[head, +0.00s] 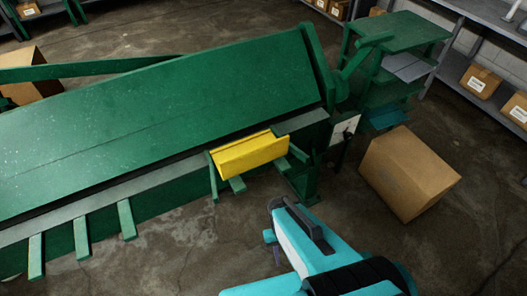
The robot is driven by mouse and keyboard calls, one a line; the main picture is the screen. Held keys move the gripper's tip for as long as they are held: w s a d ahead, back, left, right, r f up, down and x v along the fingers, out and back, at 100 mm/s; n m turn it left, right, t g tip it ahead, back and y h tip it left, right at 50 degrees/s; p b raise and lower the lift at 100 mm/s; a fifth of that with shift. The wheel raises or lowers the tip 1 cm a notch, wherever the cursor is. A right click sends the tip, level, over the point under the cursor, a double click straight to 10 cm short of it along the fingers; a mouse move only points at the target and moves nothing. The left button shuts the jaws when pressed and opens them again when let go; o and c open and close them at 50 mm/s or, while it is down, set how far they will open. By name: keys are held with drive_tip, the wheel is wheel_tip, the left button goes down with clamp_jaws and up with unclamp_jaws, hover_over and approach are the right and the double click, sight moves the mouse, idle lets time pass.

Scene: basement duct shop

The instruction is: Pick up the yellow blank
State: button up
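The yellow blank (248,153) lies on the front edge of the large green bending machine (160,110), near its right end. It looks like a short panel with a crease or step along its length, and green support arms (237,184) stick out under and beside it. My gripper (271,240) is at the lower middle, nearer to me than the blank and apart from it in the picture. Only a small purplish part shows beside my teal arm. Its fingertips are not clear, and I see nothing held.
A cardboard box (408,174) stands on the floor to the right of the machine. A green stand (402,33) is behind it. Shelves with boxes (480,81) line the right side. More support arms (81,238) jut out at the left. The front floor is clear.

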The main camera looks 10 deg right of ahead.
drive_tip(key=f+b, duration=0.2)
drive_tip(key=s+f+b, duration=0.1)
drive_tip(key=f+b, duration=0.1)
drive_tip(key=b, duration=0.1)
drive_tip(key=shift+f, duration=0.4)
drive_tip(key=shift+a, duration=0.1)
